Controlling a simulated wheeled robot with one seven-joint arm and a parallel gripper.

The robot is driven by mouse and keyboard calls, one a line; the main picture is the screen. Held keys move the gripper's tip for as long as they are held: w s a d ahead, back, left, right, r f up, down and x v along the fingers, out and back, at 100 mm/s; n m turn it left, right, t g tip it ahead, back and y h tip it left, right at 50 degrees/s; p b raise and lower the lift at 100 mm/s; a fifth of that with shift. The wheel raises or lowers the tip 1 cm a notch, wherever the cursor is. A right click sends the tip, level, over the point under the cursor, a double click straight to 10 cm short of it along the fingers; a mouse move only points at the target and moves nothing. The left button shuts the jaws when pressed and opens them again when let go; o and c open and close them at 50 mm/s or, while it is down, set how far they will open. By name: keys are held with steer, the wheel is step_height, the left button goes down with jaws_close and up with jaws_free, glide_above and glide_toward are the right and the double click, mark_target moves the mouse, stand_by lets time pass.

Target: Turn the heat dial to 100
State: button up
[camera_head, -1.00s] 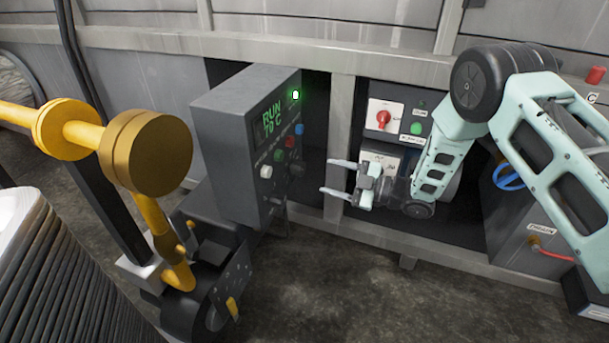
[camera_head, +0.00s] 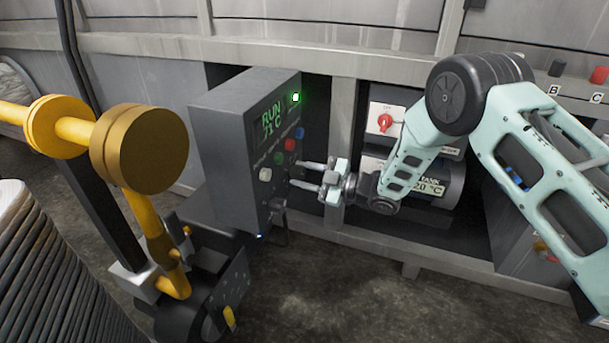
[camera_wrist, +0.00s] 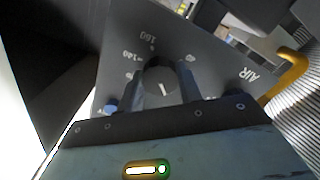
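The heat dial (camera_wrist: 160,76) is a black round knob with a white pointer line, on a grey panel with printed numbers, of which 160 is readable. Its pointer aims down in the wrist view. My gripper (camera_wrist: 160,97) is open, one dark finger on each side of the dial; I cannot tell whether they touch it. In the head view my gripper (camera_head: 293,174) reaches left to the front of the grey control box (camera_head: 226,150), its fingers apart and hiding the dial. The green display (camera_head: 271,121) on the box reads RUN and 71 °C.
Green (camera_head: 290,144), red (camera_head: 278,159), blue and white buttons sit beside my fingertips on the box. A yellow pipe (camera_head: 150,215) stands left of the box. Behind my arm are a red switch (camera_head: 385,122) and a tank labelled 20 °C (camera_head: 430,188).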

steer(key=shift+m+p, duration=0.35)
steer(key=shift+m, duration=0.05)
steer(key=shift+c, duration=0.4)
steer(key=m+p, duration=0.2)
steer(key=shift+r+m, duration=0.1)
steer(key=shift+m, duration=0.2)
steer(key=m+p, duration=0.2)
steer(key=m, duration=0.3)
steer(key=shift+p, duration=0.3)
steer(key=shift+f+m, duration=0.2)
steer(key=shift+m, duration=0.2)
steer(key=o, duration=1)
steer(key=p+v, duration=0.4)
steer(key=v, duration=1.3)
steer(key=shift+s+d+r+p, duration=0.1)
steer(key=shift+d+p, duration=0.15)
steer(key=shift+p, duration=0.05)
